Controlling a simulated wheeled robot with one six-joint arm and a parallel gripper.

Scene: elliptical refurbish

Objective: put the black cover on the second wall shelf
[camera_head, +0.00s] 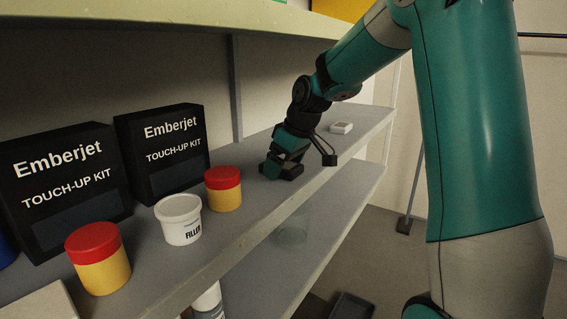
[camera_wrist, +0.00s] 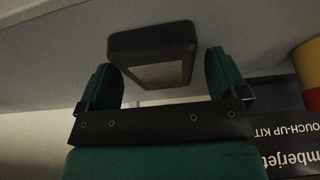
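The black cover (camera_wrist: 152,43) shows in the wrist view as a dark rounded rectangular piece with a paler inner face. It lies at the tips of my gripper (camera_wrist: 163,78), between the two green fingers. A narrow gap shows between the cover and the right finger; I cannot tell whether the left finger touches it. In the head view my gripper (camera_head: 282,166) is low over the shelf board (camera_head: 235,215), right of the red-lidded jars. A dark flat piece shows at its tips there, partly hidden by the gripper.
Two black Emberjet boxes (camera_head: 62,190) (camera_head: 163,150), two red-lidded yellow jars (camera_head: 98,258) (camera_head: 224,188) and a white filler tub (camera_head: 180,220) stand left of my gripper. A small white block (camera_head: 341,128) lies beyond it. An upper shelf (camera_head: 190,18) hangs above. A lower shelf (camera_head: 330,215) runs below.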

